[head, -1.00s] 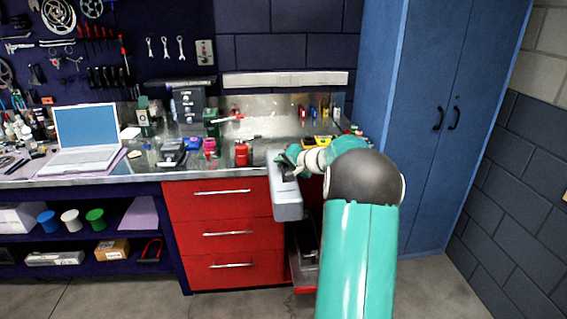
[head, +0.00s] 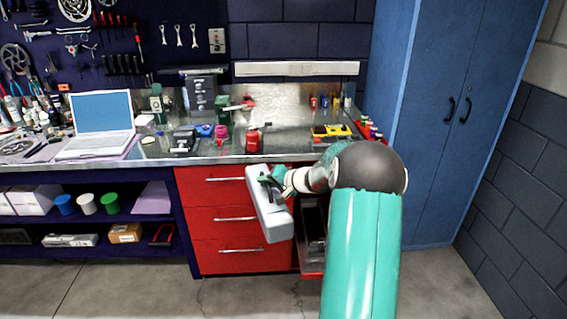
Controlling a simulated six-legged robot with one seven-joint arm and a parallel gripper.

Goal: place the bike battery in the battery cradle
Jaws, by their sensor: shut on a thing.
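The bike battery (head: 271,219) is a long light-grey box in the head view. It hangs tilted in front of the red drawers, just below the bench's front edge. My gripper (head: 271,181), with green and dark fingers, is shut on its upper part. The fingers partly hide the battery's top. I cannot tell for sure which thing is the battery cradle. A dark tray-like item (head: 183,143) lies on the bench left of the battery, and a tall dark grey box (head: 200,93) stands behind it.
The steel bench (head: 278,150) carries a laptop (head: 102,120), a red canister (head: 253,140) and a yellow multimeter-like item (head: 331,131). An open lower drawer (head: 311,262) juts out beside the red drawers (head: 221,212). A blue cabinet (head: 430,130) stands right.

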